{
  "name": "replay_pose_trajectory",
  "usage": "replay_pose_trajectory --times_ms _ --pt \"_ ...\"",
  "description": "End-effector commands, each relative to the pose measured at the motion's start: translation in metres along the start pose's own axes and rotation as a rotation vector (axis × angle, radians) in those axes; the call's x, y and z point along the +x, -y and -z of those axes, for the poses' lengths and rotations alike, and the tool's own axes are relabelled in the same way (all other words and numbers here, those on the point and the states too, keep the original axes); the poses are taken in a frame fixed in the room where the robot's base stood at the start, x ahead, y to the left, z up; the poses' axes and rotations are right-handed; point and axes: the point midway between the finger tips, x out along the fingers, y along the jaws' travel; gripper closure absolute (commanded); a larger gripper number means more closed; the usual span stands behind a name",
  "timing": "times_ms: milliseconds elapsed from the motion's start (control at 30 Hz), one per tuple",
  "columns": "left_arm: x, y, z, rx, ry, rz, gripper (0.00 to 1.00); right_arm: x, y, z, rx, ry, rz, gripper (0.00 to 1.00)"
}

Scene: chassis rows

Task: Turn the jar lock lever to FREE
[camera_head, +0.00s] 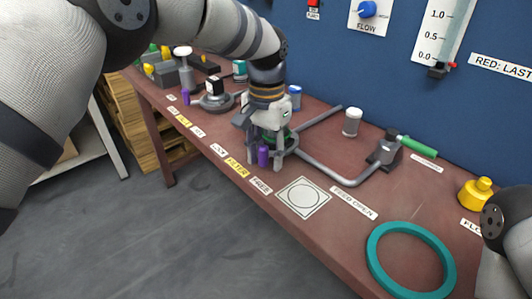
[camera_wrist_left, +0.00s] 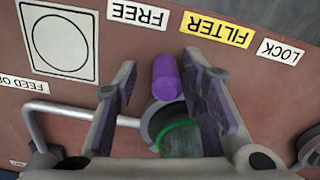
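The purple knob of the jar lock lever (camera_head: 263,155) stands upright at the front of the jar fixture. In the left wrist view the knob (camera_wrist_left: 166,76) points between the white FREE label (camera_wrist_left: 142,16) and the yellow FILTER label (camera_wrist_left: 216,30). The LOCK label (camera_wrist_left: 280,51) is beyond FILTER. My left gripper (camera_head: 265,160) reaches down over the fixture. Its fingers (camera_wrist_left: 160,88) are spread on either side of the knob, with a clear gap on the left-hand side and the knob close to the right-hand finger. The green jar (camera_wrist_left: 182,138) is partly hidden. My right gripper is out of view.
A grey pipe (camera_head: 325,173) runs right from the fixture to a valve with a green handle (camera_head: 418,147). A white-capped jar (camera_head: 351,122) stands behind it. A teal ring (camera_head: 376,240) and a circle-marked plate (camera_head: 303,198) lie on the bench. Other fixtures stand to the left.

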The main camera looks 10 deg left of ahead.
Motion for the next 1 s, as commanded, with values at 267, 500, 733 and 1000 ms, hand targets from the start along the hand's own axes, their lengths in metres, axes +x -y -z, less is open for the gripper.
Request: replay_pose_trajectory --times_ms 267,500,733,1000 --pt "-0.044 0.001 0.002 0.0 -0.006 0.004 0.63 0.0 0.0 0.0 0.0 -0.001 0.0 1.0" --pt "-0.102 -0.001 0.002 0.001 -0.003 0.001 0.63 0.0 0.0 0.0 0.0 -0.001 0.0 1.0" --pt "-0.12 -0.002 0.001 0.003 0.0 0.0 0.63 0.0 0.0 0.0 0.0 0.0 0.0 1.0" --pt "-0.12 -0.002 0.001 0.002 0.001 0.0 0.63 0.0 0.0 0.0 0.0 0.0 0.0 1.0"
